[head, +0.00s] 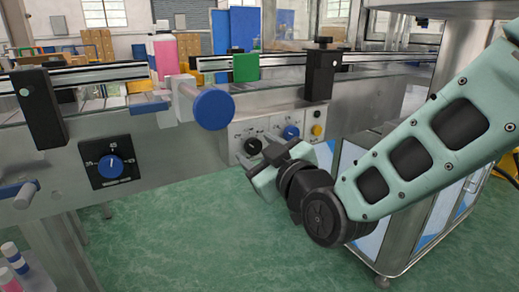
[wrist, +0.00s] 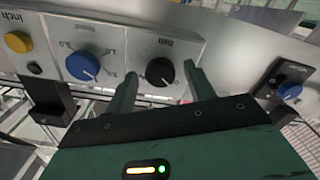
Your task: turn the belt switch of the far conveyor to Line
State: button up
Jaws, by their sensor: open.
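A control panel (head: 272,128) on the far conveyor carries a black rotary knob (head: 252,146), a blue knob (head: 290,132) and a yellow button (head: 317,129). Its lettering is too small to read in the head view, so I cannot tell which switch position is Line. My gripper (head: 268,162) is open, just in front of the panel. In the wrist view the black knob (wrist: 160,72) shows between the two fingertips, which appear apart from it; the depth gap is unclear. The blue knob (wrist: 83,66) lies left of the fingers there.
The wrist view shows a yellow button (wrist: 18,42) labelled "Inch" and a separate blue knob (wrist: 290,92) at right. The near conveyor has its own blue knob (head: 110,163). A blue round handwheel (head: 214,109) sticks out left of my gripper. Open green floor (head: 200,235) lies below.

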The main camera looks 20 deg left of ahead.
jog(key=c, duration=1)
jog(key=m+b, duration=0.2)
jog(key=m, duration=0.2)
jog(key=shift+m, duration=0.4)
jog(key=shift+m+b, duration=0.75)
jog(key=shift+m, duration=1.75)
jog(key=o, duration=1)
